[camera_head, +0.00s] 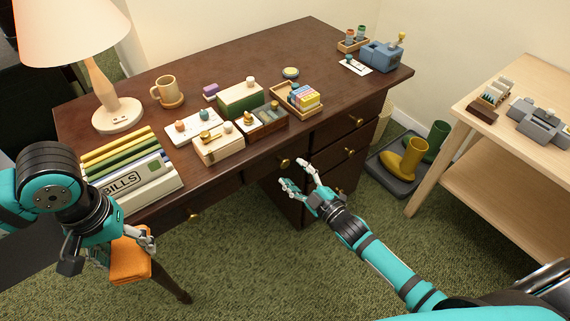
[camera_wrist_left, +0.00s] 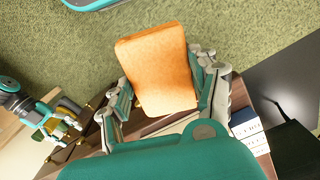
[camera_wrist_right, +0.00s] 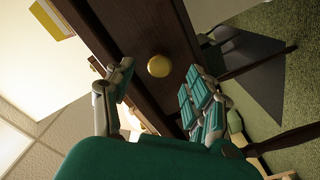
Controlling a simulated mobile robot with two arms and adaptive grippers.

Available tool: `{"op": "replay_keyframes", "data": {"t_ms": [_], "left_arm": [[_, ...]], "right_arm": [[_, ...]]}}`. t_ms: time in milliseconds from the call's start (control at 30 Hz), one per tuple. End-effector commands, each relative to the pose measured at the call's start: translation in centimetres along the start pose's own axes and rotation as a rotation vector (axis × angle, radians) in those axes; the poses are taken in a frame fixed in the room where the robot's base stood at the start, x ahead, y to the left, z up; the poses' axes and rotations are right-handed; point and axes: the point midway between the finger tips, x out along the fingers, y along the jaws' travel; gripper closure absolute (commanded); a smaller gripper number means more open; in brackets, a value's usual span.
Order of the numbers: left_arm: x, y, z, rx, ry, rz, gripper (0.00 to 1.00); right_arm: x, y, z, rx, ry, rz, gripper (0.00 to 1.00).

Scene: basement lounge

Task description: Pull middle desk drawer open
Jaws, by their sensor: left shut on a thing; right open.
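The dark wooden desk (camera_head: 225,75) has several drawers with round gold knobs along its front. One drawer knob (camera_head: 284,163) is at the middle of the front, and others sit in the stack to its right, including a middle one (camera_head: 350,152). The drawers look closed. My right gripper (camera_head: 297,174) is open, just in front of the desk beside the middle knob. In the right wrist view a gold knob (camera_wrist_right: 158,66) shows between and beyond its spread fingers, with no clear contact.
The desktop holds a lamp (camera_head: 117,115), a mug (camera_head: 168,90), a bills box (camera_head: 140,185), small boxes and trays. At right stand a pale wooden table (camera_head: 470,150) and boots (camera_head: 404,160) on a dark tray. Green carpet (camera_head: 240,260) lies clear before the desk.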

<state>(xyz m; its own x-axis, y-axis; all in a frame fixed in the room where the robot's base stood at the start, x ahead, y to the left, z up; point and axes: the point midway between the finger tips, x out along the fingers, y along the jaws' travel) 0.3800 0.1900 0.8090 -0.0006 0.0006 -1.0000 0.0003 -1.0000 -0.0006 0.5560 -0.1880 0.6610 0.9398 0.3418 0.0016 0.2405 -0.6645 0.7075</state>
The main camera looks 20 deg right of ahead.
Motion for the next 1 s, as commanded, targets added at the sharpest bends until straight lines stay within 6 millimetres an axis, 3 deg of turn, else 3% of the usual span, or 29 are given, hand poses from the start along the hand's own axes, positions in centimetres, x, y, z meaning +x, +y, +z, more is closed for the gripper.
{"op": "replay_keyframes", "data": {"t_ms": [100,300,700,1000], "left_arm": [[0.3,0.0,0.0,0.000,0.000,0.000,0.69],[0.6,0.0,0.0,0.000,0.000,0.000,0.69],[0.6,0.0,0.0,0.000,0.000,0.000,0.69],[0.6,0.0,0.0,0.000,0.000,0.000,0.69]], "right_arm": [[2.3,0.0,0.1,0.000,0.001,0.001,0.45],[4.7,-0.1,0.1,0.001,-0.001,0.000,0.45],[5.2,-0.1,0.1,0.001,-0.002,-0.001,0.47],[5.2,-0.1,0.1,0.001,-0.002,-0.001,0.86]]}}
